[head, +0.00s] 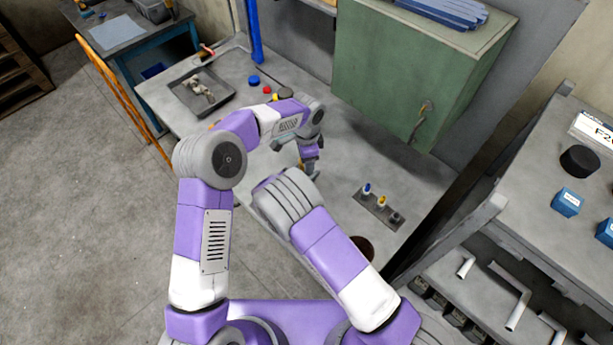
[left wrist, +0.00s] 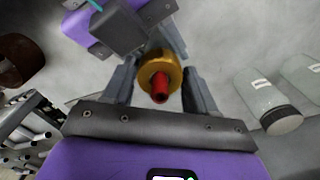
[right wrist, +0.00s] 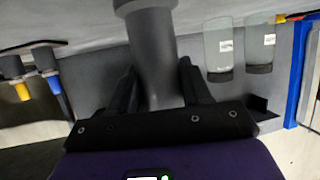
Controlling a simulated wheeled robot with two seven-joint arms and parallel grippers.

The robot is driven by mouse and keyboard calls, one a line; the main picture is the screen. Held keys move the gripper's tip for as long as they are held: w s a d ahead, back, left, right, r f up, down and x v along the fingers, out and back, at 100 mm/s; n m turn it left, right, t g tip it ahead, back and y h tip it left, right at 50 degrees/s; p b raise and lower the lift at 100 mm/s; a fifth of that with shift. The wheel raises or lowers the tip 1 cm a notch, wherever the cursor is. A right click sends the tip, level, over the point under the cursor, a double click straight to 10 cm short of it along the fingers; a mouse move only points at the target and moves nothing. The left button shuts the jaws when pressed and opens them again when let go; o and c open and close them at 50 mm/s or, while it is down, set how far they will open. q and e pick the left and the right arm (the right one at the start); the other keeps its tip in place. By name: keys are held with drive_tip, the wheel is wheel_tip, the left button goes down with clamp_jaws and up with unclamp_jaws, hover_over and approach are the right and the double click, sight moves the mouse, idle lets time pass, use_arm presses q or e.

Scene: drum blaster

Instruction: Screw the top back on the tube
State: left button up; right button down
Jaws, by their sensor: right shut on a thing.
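In the right wrist view, my right gripper (right wrist: 157,90) is shut on a dark grey tube (right wrist: 152,50), which reaches up out of the picture. In the left wrist view, a gold round top (left wrist: 172,73) with a red tip (left wrist: 159,88) sits between the fingers of my left gripper (left wrist: 160,88). These fingers stand apart on both sides of the top; contact is hard to tell. Part of my right gripper is right behind the top. Whether top and tube touch is hidden. In the head view, my arms cover most of this work over the bench.
The grey bench (head: 350,165) holds a tray (head: 225,97), a blue cap (head: 253,81) and a small rack (head: 368,208) with blue and yellow pieces. A green cabinet (head: 400,75) hangs over the back. Glass jars (right wrist: 218,45) stand near the right gripper.

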use_arm(q)
drive_tip(key=shift+o, duration=1.4)
drive_tip(key=shift+r, duration=0.1)
drive_tip(key=shift+r, duration=2.2)
drive_tip(key=shift+c, duration=0.5)
drive_tip(key=n, duration=0.3)
drive_tip(key=shift+r, duration=0.3)
drive_tip(key=n, duration=0.2)
drive_tip(key=r+n, duration=0.1)
drive_tip(key=n, duration=0.2)
drive_tip(key=shift+r, duration=0.1)
drive_tip(key=n, duration=0.2)
drive_tip(key=r+n, duration=0.1)
drive_tip(key=n, duration=0.4)
drive_tip(key=shift+r, duration=0.3)
drive_tip(key=shift+f, duration=4.05)
